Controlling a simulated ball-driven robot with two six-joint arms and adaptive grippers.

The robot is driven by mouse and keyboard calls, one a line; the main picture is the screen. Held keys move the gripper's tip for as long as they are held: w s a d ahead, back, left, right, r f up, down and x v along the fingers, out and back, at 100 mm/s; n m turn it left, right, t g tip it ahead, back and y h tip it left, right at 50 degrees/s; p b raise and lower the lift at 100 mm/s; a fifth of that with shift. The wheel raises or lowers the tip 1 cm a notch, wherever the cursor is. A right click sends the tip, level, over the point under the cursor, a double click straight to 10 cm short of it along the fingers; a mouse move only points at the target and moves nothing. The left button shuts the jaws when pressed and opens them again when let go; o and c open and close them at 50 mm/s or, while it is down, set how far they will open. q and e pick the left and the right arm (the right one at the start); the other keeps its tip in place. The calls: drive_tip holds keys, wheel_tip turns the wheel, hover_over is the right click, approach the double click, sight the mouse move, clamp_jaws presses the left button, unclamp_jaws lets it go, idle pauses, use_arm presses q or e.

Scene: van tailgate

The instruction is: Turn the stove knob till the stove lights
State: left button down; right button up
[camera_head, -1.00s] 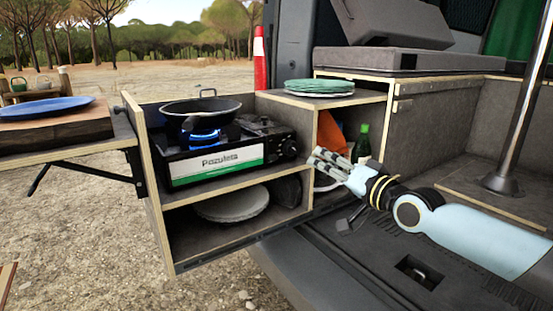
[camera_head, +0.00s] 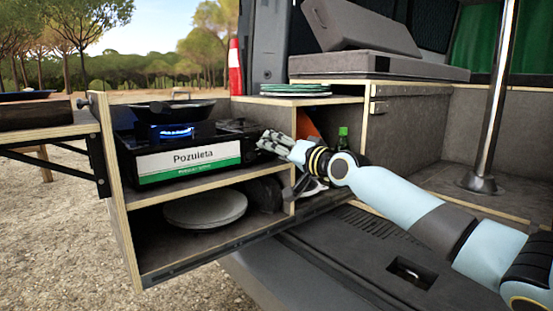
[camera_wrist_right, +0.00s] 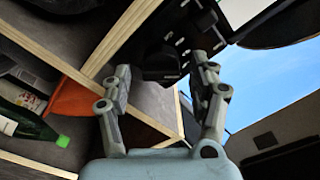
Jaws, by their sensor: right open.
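The camping stove (camera_head: 190,160), black with a white and green front panel, stands on the upper shelf of the pull-out unit. A blue flame (camera_head: 175,132) burns under the dark pan (camera_head: 178,111). My right gripper (camera_head: 270,141) is at the stove's right front end, and its fingers cover the place of the knob in the head view. In the right wrist view the gripper (camera_wrist_right: 162,65) is open, with a dark block-like shape between and beyond its fingertips. I cannot tell whether it is the knob or whether the fingers touch it. My left gripper is not in view.
Green plates (camera_head: 295,89) lie on the shelf top right of the stove. A pale plate (camera_head: 205,208) lies below it. A green-capped bottle (camera_wrist_right: 62,141) and an orange cloth (camera_wrist_right: 72,98) are in the compartment beside my gripper. A metal pole (camera_head: 490,110) stands at right.

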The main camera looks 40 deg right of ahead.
drive_tip(key=shift+w, duration=0.2)
drive_tip(key=shift+c, duration=0.3)
drive_tip(key=c, duration=1.1)
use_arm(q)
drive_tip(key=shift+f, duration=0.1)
